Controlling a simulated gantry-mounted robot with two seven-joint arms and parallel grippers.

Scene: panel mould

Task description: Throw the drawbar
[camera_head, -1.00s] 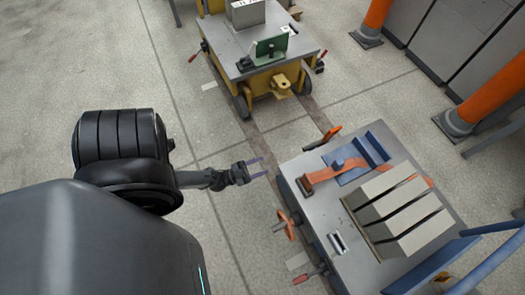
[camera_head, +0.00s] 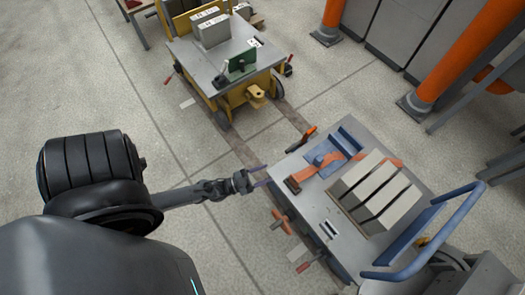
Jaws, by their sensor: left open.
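The near cart (camera_head: 318,208) has a grey deck and stands right of centre. An orange bar (camera_head: 308,172), which looks like the drawbar, lies across its far left corner over a blue plate (camera_head: 325,155) and round blue fitting. Its dark end is near the deck's left edge. My left gripper (camera_head: 262,176) reaches in from the left, just outside that edge. Its thin fingers are apart and nothing shows between them. I cannot tell whether they touch the cart. The yellow cart (camera_head: 234,92) stands farther back, with a yellow coupling (camera_head: 257,96) facing the near cart. My right gripper is out of view.
Grey slabs (camera_head: 375,195) sit on the near cart, beside a blue push handle (camera_head: 405,272). An orange-and-black lever (camera_head: 302,139) stands at its far edge. Orange posts (camera_head: 422,97) stand at the right. The left floor is clear.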

